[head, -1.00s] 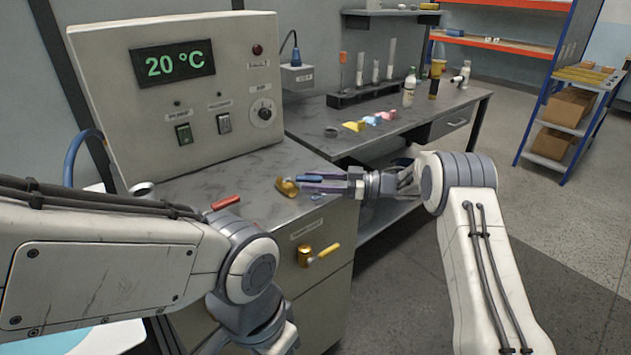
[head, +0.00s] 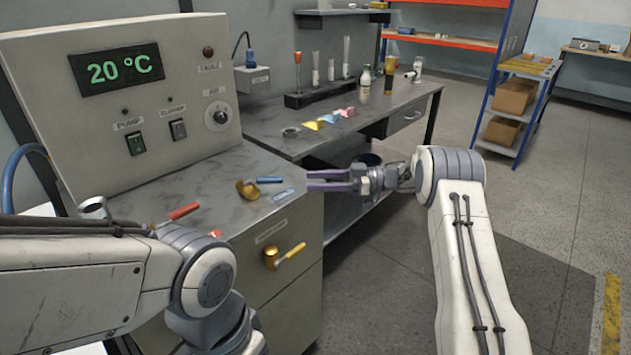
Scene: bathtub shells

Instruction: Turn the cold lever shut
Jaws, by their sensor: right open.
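The cold lever is a blue handle (head: 269,180) on a brass valve (head: 247,189), on the grey counter top near its right edge. The handle points right from the valve. A small blue label (head: 283,195) lies in front of it. My right gripper (head: 311,181) is just right of the lever, past the counter's edge. Its two purple fingers are apart, with nothing between them, and do not appear to touch the handle. My left arm crosses the lower left; its gripper is out of view.
A red lever (head: 184,210) is on the same counter, close to my left arm. A yellow lever (head: 291,251) is on the cabinet front. A control panel (head: 170,67) reading 20 °C stands behind. A bench (head: 352,121) with glassware extends behind my right gripper.

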